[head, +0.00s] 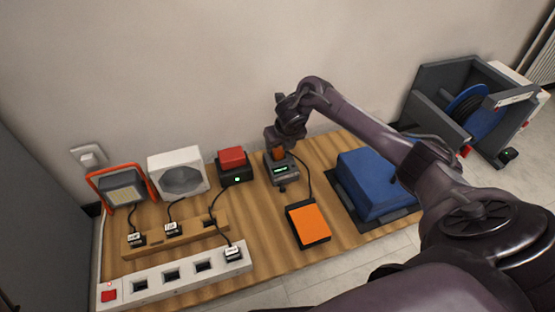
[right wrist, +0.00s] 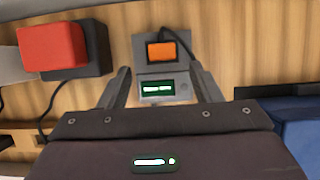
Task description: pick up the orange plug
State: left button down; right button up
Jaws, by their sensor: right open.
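The orange plug (right wrist: 161,50) sits on the grey device with a small lit display (right wrist: 163,88). In the head view the orange plug (head: 278,153) shows just under my right gripper (head: 284,146), which partly covers it. My right gripper (right wrist: 160,68) is open, with one finger on each side of the grey device in the right wrist view. The plug lies between and slightly beyond the fingertips there, and nothing is held. I cannot tell whether the fingers touch the device. My left gripper is not in view.
A red-topped black box (head: 232,165) stands left of the device. An orange pad in a black frame (head: 308,223) lies in front, and a blue block (head: 370,184) stands right. A white power strip (head: 172,278) lies front left. A black cable runs beside the device.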

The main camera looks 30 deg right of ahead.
aim_at(279, 151)
jog(key=shift+b+x, duration=0.6)
jog(key=shift+x, duration=0.45)
jog(key=b+x, duration=0.3)
jog(key=x, duration=0.1)
jog(key=shift+d+b, duration=0.15)
jog(key=shift+b, duration=0.25)
jog(key=shift+c, duration=0.2)
jog(key=c, duration=1.2)
jog(key=shift+r, duration=0.15)
